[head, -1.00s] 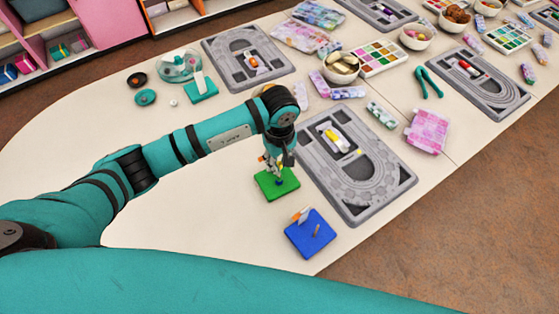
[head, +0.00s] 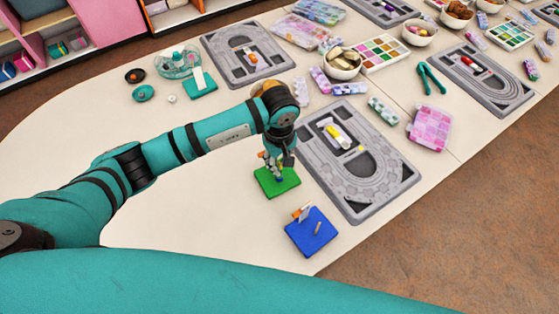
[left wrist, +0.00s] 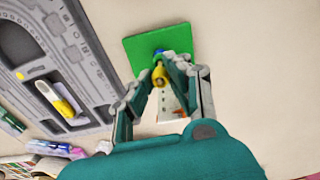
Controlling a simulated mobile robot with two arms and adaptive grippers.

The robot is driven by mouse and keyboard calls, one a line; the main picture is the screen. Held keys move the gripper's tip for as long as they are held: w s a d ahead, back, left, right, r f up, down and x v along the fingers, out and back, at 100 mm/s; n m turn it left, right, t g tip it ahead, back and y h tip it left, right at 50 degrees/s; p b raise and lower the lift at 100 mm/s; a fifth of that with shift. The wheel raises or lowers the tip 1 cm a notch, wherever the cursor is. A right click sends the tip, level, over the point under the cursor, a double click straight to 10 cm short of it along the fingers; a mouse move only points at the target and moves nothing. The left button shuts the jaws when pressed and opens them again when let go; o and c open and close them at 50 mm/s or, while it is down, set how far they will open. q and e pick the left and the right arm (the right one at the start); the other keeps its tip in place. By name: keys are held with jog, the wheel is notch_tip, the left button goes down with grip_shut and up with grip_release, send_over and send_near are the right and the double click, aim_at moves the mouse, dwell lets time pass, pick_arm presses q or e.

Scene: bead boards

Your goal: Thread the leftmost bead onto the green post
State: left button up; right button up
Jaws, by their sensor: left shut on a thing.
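My left gripper (head: 277,172) points down over the green board (head: 264,183), which also shows in the left wrist view (left wrist: 136,52). Its fingers are shut on a yellow bead (left wrist: 160,76). A small blue piece (left wrist: 158,51) shows just beyond the bead, over the board. The green post itself is mostly hidden by the fingers and bead, so I cannot tell whether the bead is around it. A white card with dots (left wrist: 170,105) shows between the fingers. My right gripper is not in view.
A blue board (head: 311,237) with a thin post and an orange-white piece stands nearer the front edge. A grey bead board (head: 385,197) lies close on the right, holding a yellow-white tube (head: 338,137). Bare table lies left of the green board.

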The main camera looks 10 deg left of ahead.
pick_arm(q)
jog(key=shift+f, duration=0.1)
jog(key=o, duration=0.7)
jog(key=shift+o, duration=0.2)
notch_tip(320, 180, up, 12)
dwell(0.5)
